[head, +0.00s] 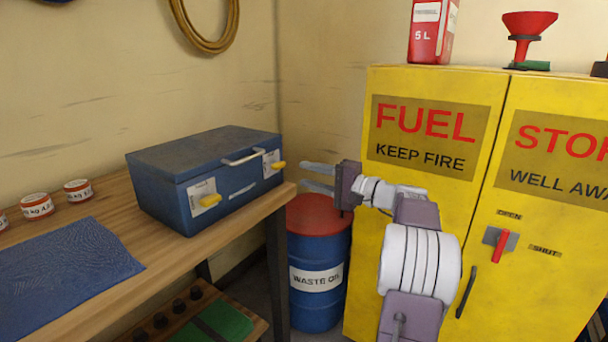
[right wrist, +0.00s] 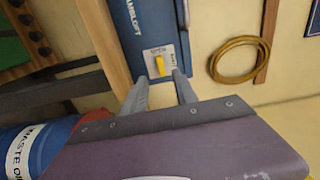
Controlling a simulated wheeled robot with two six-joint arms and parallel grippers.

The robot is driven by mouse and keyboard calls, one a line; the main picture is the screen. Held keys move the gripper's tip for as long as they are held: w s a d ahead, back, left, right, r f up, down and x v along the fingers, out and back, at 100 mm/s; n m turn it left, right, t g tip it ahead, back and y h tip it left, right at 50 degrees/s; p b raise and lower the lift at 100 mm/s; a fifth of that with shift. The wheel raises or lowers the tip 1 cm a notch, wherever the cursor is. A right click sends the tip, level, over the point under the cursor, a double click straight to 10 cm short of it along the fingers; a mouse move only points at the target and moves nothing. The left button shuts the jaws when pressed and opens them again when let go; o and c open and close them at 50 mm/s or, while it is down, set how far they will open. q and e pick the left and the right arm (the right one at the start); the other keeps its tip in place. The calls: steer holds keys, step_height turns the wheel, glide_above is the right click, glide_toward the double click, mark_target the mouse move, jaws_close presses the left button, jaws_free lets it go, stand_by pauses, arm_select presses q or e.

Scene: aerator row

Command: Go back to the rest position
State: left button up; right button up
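My right gripper (head: 303,174) reaches in from the right in the head view, in front of the yellow cabinet. Its two grey fingers are apart with nothing between them. The right wrist view also shows the open fingers (right wrist: 161,84), pointing toward a blue metal box with a yellow latch (right wrist: 161,65). In the head view the blue box (head: 165,196) stands closed on the wooden bench, with a handle and two yellow latches on its front. The fingertips are a little to the right of the box's right latch (head: 278,165), apparently apart from it. My left gripper is not in view.
The wooden bench (head: 150,261) holds a blue mat (head: 62,276) and several small tins. A waste oil drum (head: 319,252) stands below my right gripper. The yellow fuel cabinet (head: 425,174), with a red lever (head: 499,246), is close beside my right arm.

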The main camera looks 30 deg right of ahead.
steer(key=s+a+f+n+g, duration=0.25)
steer(key=a+f+g, duration=0.25)
steer(key=a+f, duration=0.5)
steer(key=s+a+f+n+g, duration=0.1)
steer(key=s+a+f+g, duration=0.3)
steer(key=a+f, duration=0.6)
steer(key=s+a+f+n+g+h, duration=0.25)
steer(key=s+f+n, duration=0.25)
steer(key=s+f, duration=0.3)
steer(key=s+a+f+n+g+h, duration=0.1)
steer(key=s+f+n+g+h, duration=0.35)
steer(key=s+f, duration=0.35)
step_height(320, 180, up, 33)
steer(key=p, duration=3.2)
steer(key=shift+s+d+t, duration=0.15)
steer(key=shift+s+t, duration=0.15)
steer(key=shift+s, duration=0.1)
steer(key=shift+c, duration=0.2)
